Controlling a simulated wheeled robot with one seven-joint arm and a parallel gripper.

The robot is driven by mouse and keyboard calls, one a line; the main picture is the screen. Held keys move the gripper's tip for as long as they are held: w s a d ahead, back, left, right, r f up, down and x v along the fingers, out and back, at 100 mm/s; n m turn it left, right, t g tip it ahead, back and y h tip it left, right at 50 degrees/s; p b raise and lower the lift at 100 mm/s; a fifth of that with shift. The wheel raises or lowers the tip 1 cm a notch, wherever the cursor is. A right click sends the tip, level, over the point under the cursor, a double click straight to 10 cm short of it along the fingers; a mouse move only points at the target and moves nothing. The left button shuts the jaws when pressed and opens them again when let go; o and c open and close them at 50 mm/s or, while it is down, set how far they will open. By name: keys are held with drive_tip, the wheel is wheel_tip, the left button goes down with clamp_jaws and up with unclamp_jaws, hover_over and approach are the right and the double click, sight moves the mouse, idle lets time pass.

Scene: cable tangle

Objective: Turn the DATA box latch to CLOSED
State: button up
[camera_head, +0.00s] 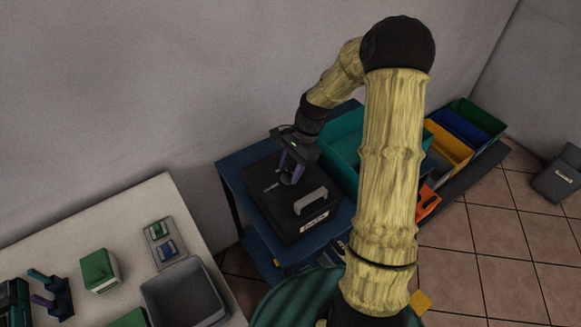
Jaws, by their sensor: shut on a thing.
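The black box (268,204) stands on a blue table (230,172). My gripper (290,178) reaches down onto the far part of the lid, behind the handle. Its fingers are shut on a small part there, which looks like the latch; the fingers mostly hide it. A small light mark (271,187) shows on the lid left of the fingers. I cannot tell which way the latch points.
A teal bin (343,143) stands right behind the box. Blue, yellow and green bins (448,147) line the right. A pale table (130,215) at left holds a grey tray (183,295) and small green items.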

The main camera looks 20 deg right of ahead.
drive_tip(key=n+p, duration=0.1)
drive_tip(key=n, duration=0.1)
drive_tip(key=n+g+h+p, duration=0.1)
drive_tip(key=n+p, duration=0.1)
drive_tip(key=shift+w+r, duration=0.1)
drive_tip(key=shift+r, duration=0.1)
drive_tip(key=n+g+h+p, duration=0.1)
drive_tip(key=n, duration=0.3)
drive_tip(key=shift+w+a+n+p, duration=0.1)
drive_tip(key=shift+n+p, duration=0.3)
drive_tip(key=n+h, duration=0.1)
drive_tip(key=n, duration=0.1)
drive_tip(key=n+h+p, duration=0.1)
drive_tip(key=n, duration=0.1)
drive_tip(key=shift+a+f+n+g, duration=0.1)
drive_tip(key=shift+a+n+g, duration=0.05)
drive_tip(key=shift+n+g, duration=0.2)
drive_tip(key=n+h, duration=0.1)
drive_tip(key=n, duration=0.3)
drive_tip(key=shift+a+h, duration=0.1)
drive_tip(key=shift+h, duration=0.2)
drive_tip(key=o, duration=1)
